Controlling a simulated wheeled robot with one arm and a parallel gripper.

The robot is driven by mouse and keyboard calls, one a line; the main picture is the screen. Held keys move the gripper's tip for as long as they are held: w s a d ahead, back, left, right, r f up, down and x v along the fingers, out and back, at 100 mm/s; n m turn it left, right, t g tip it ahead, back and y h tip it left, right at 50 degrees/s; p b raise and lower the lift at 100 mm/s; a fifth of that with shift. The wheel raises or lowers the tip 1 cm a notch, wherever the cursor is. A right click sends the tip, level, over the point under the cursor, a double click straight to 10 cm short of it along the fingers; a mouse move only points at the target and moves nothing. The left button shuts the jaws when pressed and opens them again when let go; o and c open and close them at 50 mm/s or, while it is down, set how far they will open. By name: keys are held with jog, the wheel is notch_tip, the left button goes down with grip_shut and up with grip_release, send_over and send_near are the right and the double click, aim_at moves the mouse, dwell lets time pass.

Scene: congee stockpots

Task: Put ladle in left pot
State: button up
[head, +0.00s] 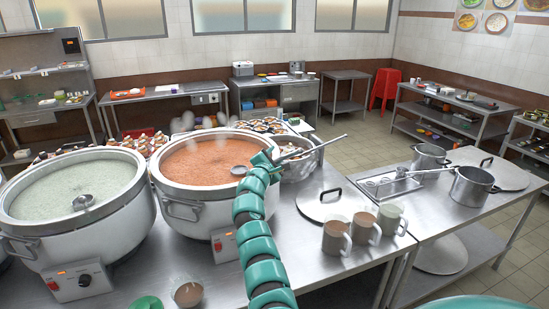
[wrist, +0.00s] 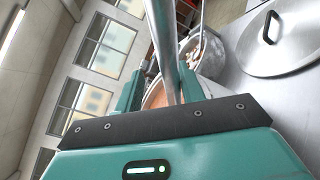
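The left pot (head: 120,207) is a large white cooker full of pale green-white congee. A small grey metal piece (head: 83,202) shows on its surface. To its right stands a similar pot (head: 190,195) of orange congee. My gripper (head: 263,160) is at the right rim of the orange pot, shut on a steel ladle (head: 312,149). The ladle's bowl is over the orange congee, and its handle reaches up to the right. In the wrist view the ladle handle (wrist: 162,40) runs between my fingers (wrist: 160,95). The exact finger contact is partly hidden.
A steel pot (head: 300,165) with food stands behind my gripper. A lid (head: 333,204) and several mugs (head: 336,236) are on the right of the counter. A green bowl (head: 146,303) and a cup (head: 188,293) stand at the front. Smaller pots (head: 472,187) are farther right.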

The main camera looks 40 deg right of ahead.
jog(key=b+v, duration=0.4)
jog(key=v, duration=1.3)
jog(key=shift+s+r, duration=0.1)
dwell(0.4)
